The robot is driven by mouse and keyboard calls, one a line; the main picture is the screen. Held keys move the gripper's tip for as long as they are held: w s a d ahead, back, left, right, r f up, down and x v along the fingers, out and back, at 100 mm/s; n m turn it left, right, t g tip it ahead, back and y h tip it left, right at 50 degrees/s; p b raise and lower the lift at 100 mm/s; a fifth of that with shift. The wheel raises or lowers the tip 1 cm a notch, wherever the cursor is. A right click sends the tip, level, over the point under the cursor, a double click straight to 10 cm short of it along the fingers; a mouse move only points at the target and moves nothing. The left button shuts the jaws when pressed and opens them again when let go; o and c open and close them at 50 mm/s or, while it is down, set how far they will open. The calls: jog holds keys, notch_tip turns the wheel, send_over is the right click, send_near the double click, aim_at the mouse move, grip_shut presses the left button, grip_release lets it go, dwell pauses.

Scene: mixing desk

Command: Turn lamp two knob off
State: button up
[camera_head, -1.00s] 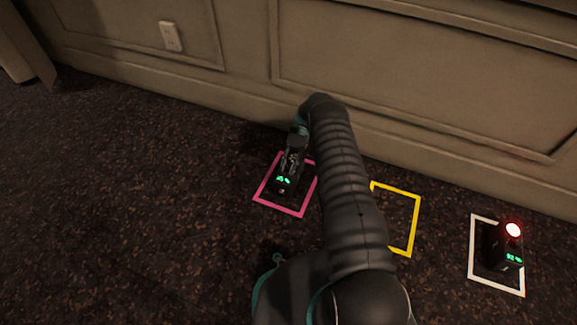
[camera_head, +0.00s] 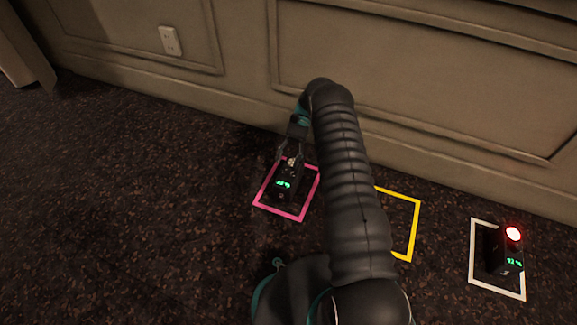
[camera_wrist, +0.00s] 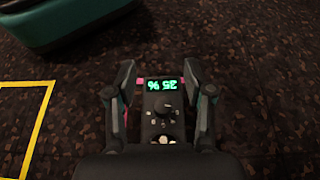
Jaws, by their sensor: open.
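A black box with a green percent display (camera_head: 284,184) and a small round knob stands inside the pink square. In the wrist view its display (camera_wrist: 162,84) shows upside down, and the black knob (camera_wrist: 162,108) with a pale mark is below it. My gripper (camera_head: 285,152) is open at the box's far end. In the wrist view the open fingers (camera_wrist: 163,88) are on either side of the box, apart from the knob. Another black box (camera_head: 504,252) with a glowing red lamp (camera_head: 513,233) stands in the white square. Which box is lamp two, I cannot tell.
A yellow square outline (camera_head: 415,225) lies between the two boxes, partly hidden by my arm. The panelled wall (camera_head: 420,85) runs close behind. The dark carpet (camera_head: 120,220) is clear on the left.

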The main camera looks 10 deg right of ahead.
jog(key=shift+r, duration=1.45)
